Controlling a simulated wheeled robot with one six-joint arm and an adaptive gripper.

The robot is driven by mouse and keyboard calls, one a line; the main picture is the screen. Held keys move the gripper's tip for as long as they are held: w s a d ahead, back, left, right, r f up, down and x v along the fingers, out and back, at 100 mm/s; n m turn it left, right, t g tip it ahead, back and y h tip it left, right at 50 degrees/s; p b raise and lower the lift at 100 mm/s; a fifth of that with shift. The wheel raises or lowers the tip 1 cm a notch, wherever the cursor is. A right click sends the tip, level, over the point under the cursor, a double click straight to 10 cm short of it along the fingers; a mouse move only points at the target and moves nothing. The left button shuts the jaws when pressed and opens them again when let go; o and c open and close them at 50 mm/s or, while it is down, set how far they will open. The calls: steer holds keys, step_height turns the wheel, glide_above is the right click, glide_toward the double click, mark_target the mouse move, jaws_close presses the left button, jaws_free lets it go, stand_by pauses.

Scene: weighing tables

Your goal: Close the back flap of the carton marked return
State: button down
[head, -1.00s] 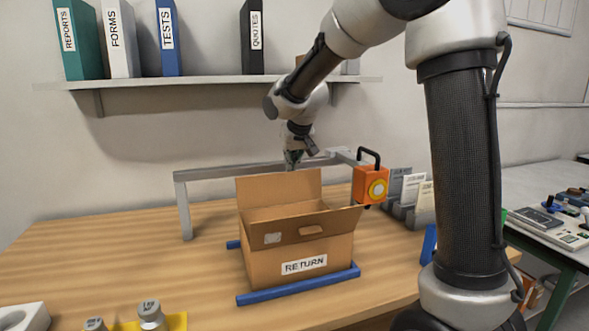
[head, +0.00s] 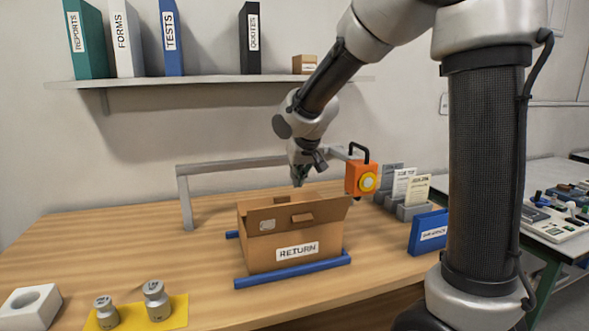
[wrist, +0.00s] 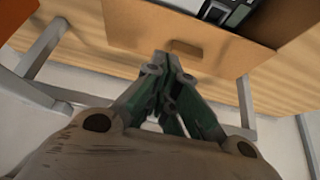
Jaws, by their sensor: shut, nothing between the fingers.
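The carton marked RETURN (head: 262,258) stands mid-table with its top open. Its front flap (head: 285,226), with a small sticker and a hand hole, tilts up towards me. The back flap (head: 262,204) shows only as a low strip behind it; in the wrist view the back flap (wrist: 140,25) looks tilted outward, its hand hole near the free edge. My gripper (head: 298,184) is shut and empty, pointing down at the back of the carton. In the wrist view its fingertips (wrist: 163,62) overlap the flap near the hole; I cannot tell whether they touch.
A blue rail (head: 295,270) lies along the carton's front. A grey frame (head: 186,205) stands behind, with an orange box (head: 357,180) at its right end. Card holders (head: 415,211) and a blue sign (head: 420,245) stand right. Weights on a yellow mat (head: 178,318) stand front left.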

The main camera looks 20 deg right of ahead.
steer(key=shift+s+f, duration=1)
steer(key=shift+f, duration=0.15)
steer(key=s+v, duration=0.1)
steer(key=v, duration=1.2)
steer(key=shift+n+g, duration=0.9)
steer(key=s+f, duration=0.1)
steer(key=s, duration=0.1)
steer(key=s+d+f, duration=0.1)
steer(key=s+f, duration=0.1)
steer(key=shift+s+d+f, duration=0.1)
steer(key=shift+f, duration=0.2)
steer(key=s+d+f+m, duration=0.1)
steer(key=s+d, duration=0.3)
steer(key=s, duration=0.5)
steer(key=s+d, duration=0.5)
steer(key=s, duration=0.5)
steer(key=shift+f+m, duration=0.4)
